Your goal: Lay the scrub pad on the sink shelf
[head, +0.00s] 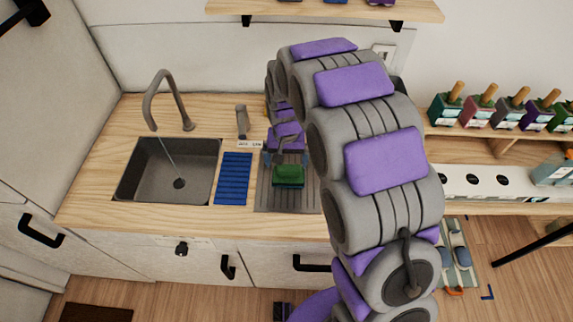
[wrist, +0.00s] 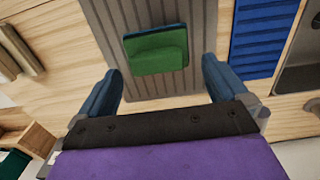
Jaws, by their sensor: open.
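The scrub pad (head: 288,175), green with a blue layer, lies on the grey ribbed drainboard (head: 268,202) right of the sink. In the wrist view the pad (wrist: 157,52) is just ahead of my gripper (wrist: 160,76), between the lines of its two blue fingers. My gripper (head: 287,158) is open and empty, over the drainboard at the pad's far side; I cannot tell its exact height. A blue ribbed panel (head: 233,180) lies between sink and drainboard; it also shows in the wrist view (wrist: 264,40). I cannot tell which surface is called the sink shelf.
The grey sink (head: 135,185) with a tall curved faucet (head: 160,90) is at the left. A small grey upright object (head: 242,121) stands behind the blue panel. Bare wood counter (head: 100,125) surrounds the sink. A bottle rack (head: 490,150) is at the right.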

